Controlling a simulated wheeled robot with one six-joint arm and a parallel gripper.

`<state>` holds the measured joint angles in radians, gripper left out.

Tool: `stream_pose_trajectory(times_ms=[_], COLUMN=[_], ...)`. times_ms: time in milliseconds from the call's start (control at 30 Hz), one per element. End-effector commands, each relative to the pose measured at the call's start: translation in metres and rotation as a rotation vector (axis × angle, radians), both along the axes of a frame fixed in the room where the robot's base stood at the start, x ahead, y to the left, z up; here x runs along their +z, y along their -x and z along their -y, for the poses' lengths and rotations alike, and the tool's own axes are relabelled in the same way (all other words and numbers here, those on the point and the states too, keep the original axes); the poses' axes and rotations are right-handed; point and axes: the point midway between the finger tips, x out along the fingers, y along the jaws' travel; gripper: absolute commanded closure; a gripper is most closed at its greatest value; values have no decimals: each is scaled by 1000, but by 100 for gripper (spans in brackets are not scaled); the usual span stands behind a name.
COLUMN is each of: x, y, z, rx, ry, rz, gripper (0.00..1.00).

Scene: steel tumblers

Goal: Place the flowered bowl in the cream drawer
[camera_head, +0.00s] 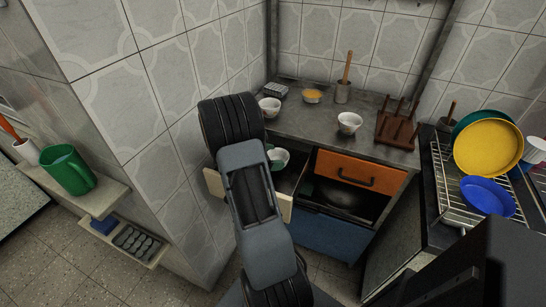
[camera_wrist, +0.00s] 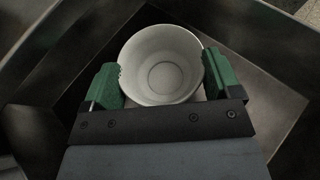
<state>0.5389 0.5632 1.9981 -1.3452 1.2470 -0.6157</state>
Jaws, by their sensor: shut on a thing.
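My gripper (camera_wrist: 160,66) is shut on a white bowl (camera_wrist: 150,48), with one green finger on each side of it in the wrist view. The bowl looks upright and empty inside; no flower pattern can be made out. In the head view the bowl (camera_head: 279,158) shows just right of my arm, with a bit of green finger beside it. The cream drawer (camera_head: 214,184) is pulled open below the counter, and my arm hides the middle of its front. The bowl is over or inside this drawer; I cannot tell whether it touches the bottom.
The counter (camera_head: 300,120) above holds a white bowl (camera_head: 270,107), another white bowl (camera_head: 349,121), a bowl with orange contents (camera_head: 313,96) and a wooden peg rack (camera_head: 396,130). An orange drawer (camera_head: 358,172) is right of the cream one. A dish rack (camera_head: 470,190) stands at right.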

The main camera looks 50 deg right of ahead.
Motion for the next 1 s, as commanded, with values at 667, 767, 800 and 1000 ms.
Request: stream_pose_trajectory(times_ms=[667,767,800,1000], x=[-7,-4,0,14], y=[0,0,0,-11], z=[0,0,0,-17], rx=[0,0,0,4], ry=[0,0,0,1], rz=[0,1,1,2], gripper=[0,0,0,0])
